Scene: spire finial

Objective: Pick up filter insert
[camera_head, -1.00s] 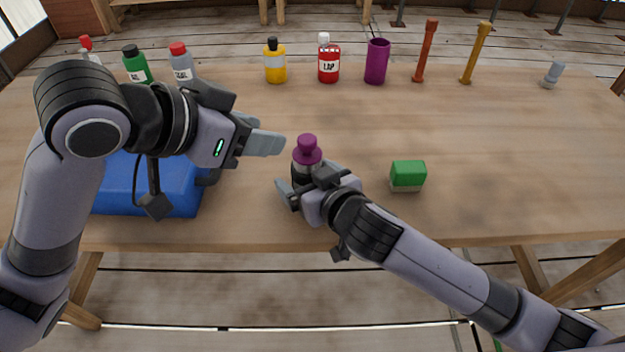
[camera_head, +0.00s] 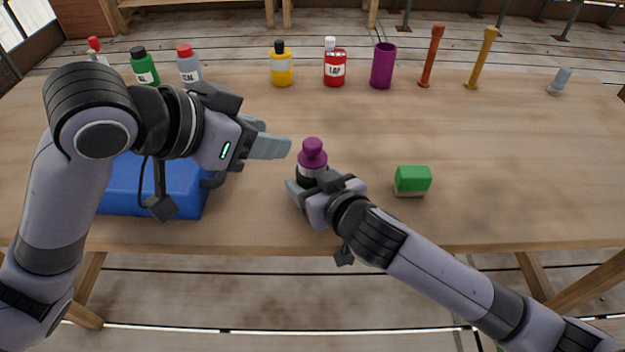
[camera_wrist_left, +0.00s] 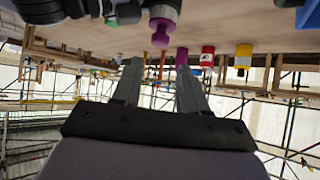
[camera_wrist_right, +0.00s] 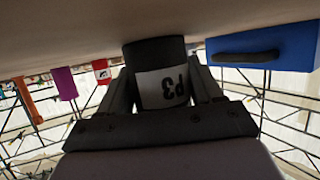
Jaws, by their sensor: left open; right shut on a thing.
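A dark canister (camera_head: 310,172) with a grey band and a purple knobbed top (camera_head: 313,150) stands upright at the table's front middle. My right gripper (camera_head: 312,192) is shut around its dark lower body. The right wrist view shows the canister's white label reading P3 (camera_wrist_right: 163,88) between the fingers. My left gripper (camera_head: 275,137) is open and empty, just left of the purple top and apart from it. The purple top also shows in the left wrist view (camera_wrist_left: 161,30), beyond the fingertips. I cannot tell which piece is the filter insert.
A blue case (camera_head: 150,190) lies under my left arm. A green block (camera_head: 413,180) sits to the right. Several bottles, a purple cup (camera_head: 383,66), a red post (camera_head: 432,57) and a yellow post (camera_head: 480,58) line the back. The table's right middle is clear.

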